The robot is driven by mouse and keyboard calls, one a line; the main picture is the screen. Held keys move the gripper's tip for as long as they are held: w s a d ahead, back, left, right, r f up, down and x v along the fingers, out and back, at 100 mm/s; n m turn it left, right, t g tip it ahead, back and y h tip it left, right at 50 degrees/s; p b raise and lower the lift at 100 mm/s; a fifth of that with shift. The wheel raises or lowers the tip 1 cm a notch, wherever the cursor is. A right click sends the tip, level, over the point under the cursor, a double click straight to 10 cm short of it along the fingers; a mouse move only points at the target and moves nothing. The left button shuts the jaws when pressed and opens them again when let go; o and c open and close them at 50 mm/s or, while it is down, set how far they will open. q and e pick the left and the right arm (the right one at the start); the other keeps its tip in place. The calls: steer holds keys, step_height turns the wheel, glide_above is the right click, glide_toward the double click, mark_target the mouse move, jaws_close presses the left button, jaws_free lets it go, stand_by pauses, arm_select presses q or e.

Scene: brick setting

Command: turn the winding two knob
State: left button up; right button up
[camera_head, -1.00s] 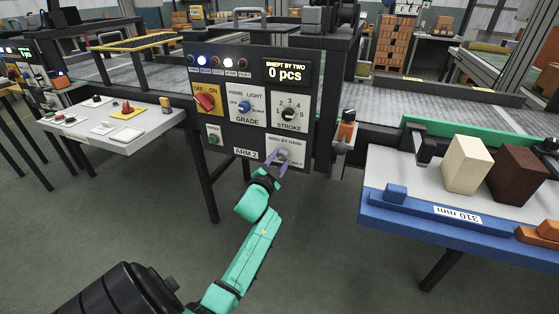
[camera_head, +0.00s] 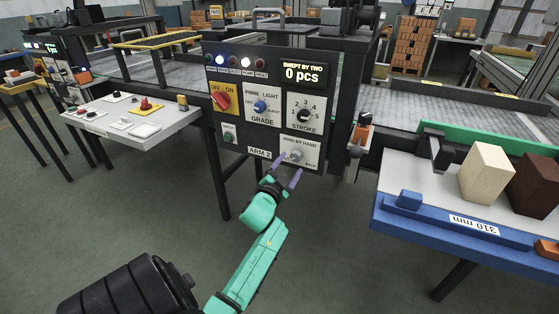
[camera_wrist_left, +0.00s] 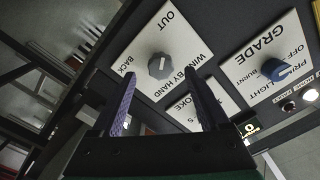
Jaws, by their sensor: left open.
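The winding two knob (camera_head: 296,155) is a small grey knob on the white "WIND BY HAND" plate, low on the right of the dark ARM 2 panel (camera_head: 236,117). In the left wrist view the knob (camera_wrist_left: 161,65) shows whole, with a light pointer mark, between the words OUT and BACK. My left gripper (camera_head: 286,170) is open, its two purple fingers pointing at the plate just in front of and below the knob. In the wrist view its fingers (camera_wrist_left: 163,85) stand on either side of the knob's line, with nothing between them. My right gripper is not in view.
The panel also bears a red OFF/ON switch (camera_head: 222,100), a blue GRADE knob (camera_head: 261,105) and a black STROKE knob (camera_head: 304,115). An orange-topped device (camera_head: 363,132) juts out at the panel's right. A blue-edged table (camera_head: 455,240) with blocks stands further right.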

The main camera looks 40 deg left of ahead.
arm_select(q)
steer(key=v, duration=1.1)
steer(key=shift+s, duration=0.15)
